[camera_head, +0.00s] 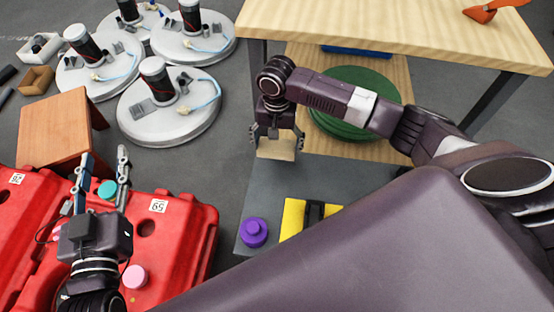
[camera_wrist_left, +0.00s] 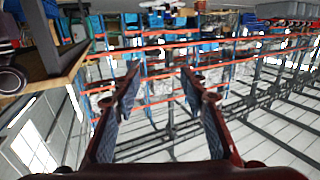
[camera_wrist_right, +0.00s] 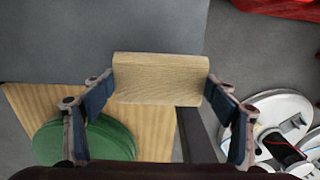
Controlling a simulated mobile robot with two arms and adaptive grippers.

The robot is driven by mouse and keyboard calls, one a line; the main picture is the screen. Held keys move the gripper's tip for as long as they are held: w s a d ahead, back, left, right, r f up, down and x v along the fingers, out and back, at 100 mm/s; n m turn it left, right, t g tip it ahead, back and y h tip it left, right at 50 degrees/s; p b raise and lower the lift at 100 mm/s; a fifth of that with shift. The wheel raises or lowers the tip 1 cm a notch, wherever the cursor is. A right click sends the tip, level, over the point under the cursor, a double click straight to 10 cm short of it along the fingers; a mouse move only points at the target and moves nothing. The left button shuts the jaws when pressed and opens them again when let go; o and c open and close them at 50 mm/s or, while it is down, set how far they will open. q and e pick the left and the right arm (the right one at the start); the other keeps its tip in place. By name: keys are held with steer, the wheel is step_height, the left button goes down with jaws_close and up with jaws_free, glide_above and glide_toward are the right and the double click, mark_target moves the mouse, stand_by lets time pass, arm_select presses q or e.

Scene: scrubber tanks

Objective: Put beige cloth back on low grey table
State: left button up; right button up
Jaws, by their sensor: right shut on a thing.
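The beige cloth (camera_head: 277,148) looks like a folded flat block with a fine weave. My right gripper (camera_head: 276,136) is shut on it, and in the right wrist view the cloth (camera_wrist_right: 160,78) spans between both fingers. It is over the far left edge of the low grey table (camera_head: 330,184), whose grey top also shows in the right wrist view (camera_wrist_right: 80,25). I cannot tell whether the cloth touches the table. My left gripper (camera_head: 103,168) is open and empty above the red cases; its wrist view (camera_wrist_left: 158,85) shows nothing between its fingers.
A purple knobbed object (camera_head: 253,232) and a yellow-and-black item (camera_head: 311,214) are on the grey table's near part. A green round object (camera_head: 352,90) lies on a wooden surface beyond. Red cases (camera_head: 180,240), a brown stool (camera_head: 60,130) and white round tanks (camera_head: 172,120) stand left.

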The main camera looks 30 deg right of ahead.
mark_target(277, 146)
step_height(277, 146, down, 3)
steer(key=shift+f+b, duration=0.15)
steer(key=shift+b, duration=0.4)
step_height(277, 146, down, 3)
steer(key=shift+f+b, duration=0.15)
steer(key=shift+b, duration=0.6)
steer(key=shift+f, duration=0.1)
arm_select(q)
steer(key=s+r+t+h, duration=0.1)
steer(key=s+r+t, duration=0.1)
steer(key=r+t, duration=0.2)
steer(key=s+r+t+h, duration=0.1)
steer(key=s+r+t, duration=0.1)
steer(key=r, duration=0.8)
steer(key=shift+s+d+r+t+h, duration=0.2)
steer(key=shift+s+d+t+h, duration=0.1)
steer(key=shift+t, duration=0.6)
steer(key=shift+w, duration=0.1)
arm_select(e)
steer(key=shift+f, duration=0.1)
steer(key=o, duration=1)
arm_select(q)
steer(key=shift+w+f, duration=0.2)
steer(key=shift+f, duration=0.15)
